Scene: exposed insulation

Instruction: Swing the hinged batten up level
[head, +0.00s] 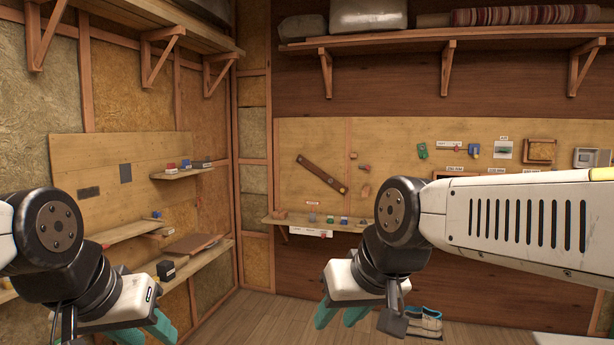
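The hinged batten (321,173) is a dark brown wooden bar on the plywood panel of the back wall. It is tilted, with its upper end at the left and its lower end at the right. A small round fitting shows at each end. My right gripper (341,316) is below the batten and the wall shelf, well apart from both. Its teal fingers are spread and nothing shows between them. My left gripper (145,333) is low at the left, near the bottom edge, far from the batten. Its teal fingers look apart and empty, partly cut off.
A narrow shelf (262,221) with small blocks runs below the batten. Small wooden pieces (365,190) sit to the batten's right. Left-wall shelves (205,249) hold boxes and a board. Shoes (425,318) lie on the floor. An upper shelf (400,42) on brackets crosses above.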

